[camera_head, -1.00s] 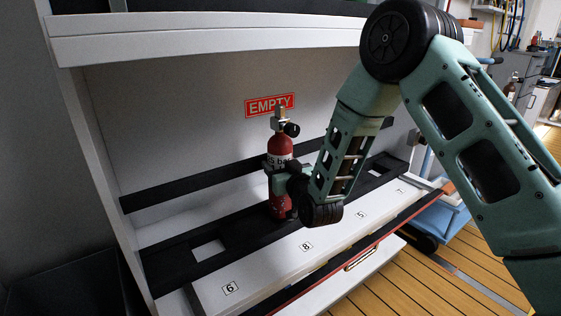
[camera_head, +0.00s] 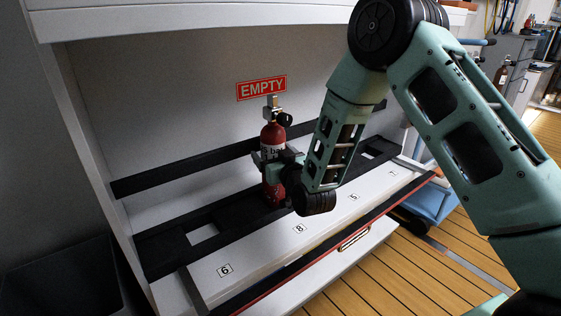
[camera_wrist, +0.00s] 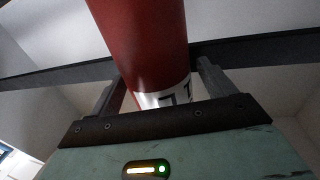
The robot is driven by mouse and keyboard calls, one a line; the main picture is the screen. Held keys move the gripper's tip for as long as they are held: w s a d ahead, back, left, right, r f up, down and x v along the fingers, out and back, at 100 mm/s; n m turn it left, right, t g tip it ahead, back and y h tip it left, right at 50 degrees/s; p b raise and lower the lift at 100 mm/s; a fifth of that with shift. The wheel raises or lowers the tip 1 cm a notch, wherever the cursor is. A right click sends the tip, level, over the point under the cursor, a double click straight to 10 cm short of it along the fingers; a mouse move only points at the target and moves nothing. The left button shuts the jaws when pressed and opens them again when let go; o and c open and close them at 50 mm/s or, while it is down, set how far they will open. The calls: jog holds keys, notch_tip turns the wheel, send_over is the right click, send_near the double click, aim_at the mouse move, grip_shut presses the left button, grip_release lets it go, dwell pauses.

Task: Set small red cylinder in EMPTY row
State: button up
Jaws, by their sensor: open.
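The small red cylinder (camera_head: 273,139) stands upright in the black slotted rack (camera_head: 234,218) of the row under the red EMPTY sign (camera_head: 262,88). It has a white label band and a valve on top. My gripper (camera_head: 271,165) is at the cylinder's middle, with its fingers on either side. In the wrist view the cylinder (camera_wrist: 140,40) rises between the two fingers (camera_wrist: 158,88), with gaps showing beside it. The jaws are open around it. The cylinder's base is partly hidden by my wrist in the head view.
A black retaining bar (camera_head: 190,171) runs along the back wall behind the cylinder. The white front ledge (camera_head: 262,254) carries number labels. An empty square slot (camera_head: 202,233) is to the left. A blue cart (camera_head: 432,200) stands at the right.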

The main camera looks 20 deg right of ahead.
jog(key=s+d+p, duration=0.1)
jog(key=s+p, duration=0.1)
jog(key=s, duration=0.9)
jog(key=s+a+n+g+y, duration=0.3)
jog(key=s+a+g, duration=0.7)
jog(key=s+a, duration=0.1)
jog(key=s+d+r+n+g+h, duration=0.1)
jog(key=s+g, duration=0.3)
jog(key=s, duration=0.6)
jog(key=s+d+r+n+g+h, duration=0.2)
jog(key=s+r+g+h, duration=0.1)
jog(key=s, duration=0.7)
jog(key=shift+s+d+r+g+h, duration=0.15)
jog(key=shift+d+r+g+h, duration=0.2)
jog(key=shift+r, duration=0.45)
